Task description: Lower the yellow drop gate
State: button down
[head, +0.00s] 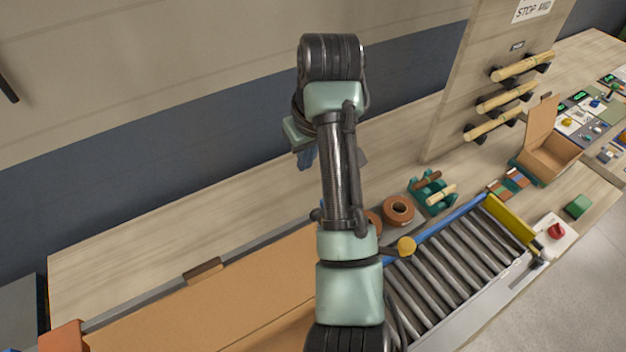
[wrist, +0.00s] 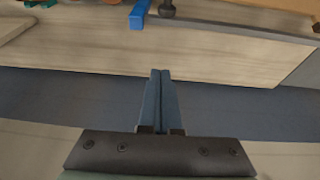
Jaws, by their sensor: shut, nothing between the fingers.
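The yellow drop gate (head: 511,222) stands across the far right end of the roller conveyor (head: 452,262), its panel rising above the rollers. My gripper (head: 305,158) is partly hidden behind my arm, left of the conveyor and well apart from the gate. In the wrist view my gripper (wrist: 160,72) has its two blue fingers pressed together, with nothing between them. The gate is not visible in the wrist view.
A red knob on a white base (head: 556,232) and a green block (head: 578,206) sit beyond the gate. An open cardboard box (head: 548,150), tape rolls (head: 398,211) and a green rack (head: 432,192) stand behind the conveyor. A large cardboard surface (head: 220,300) lies left.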

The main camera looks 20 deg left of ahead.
notch_tip(320, 180, down, 10)
jog(key=s+d+p, duration=0.1)
jog(key=p, duration=0.5)
jog(key=shift+s+d+r+g, duration=0.15)
jog(key=shift+s+d+g, duration=0.1)
jog(key=shift+d+g, duration=0.15)
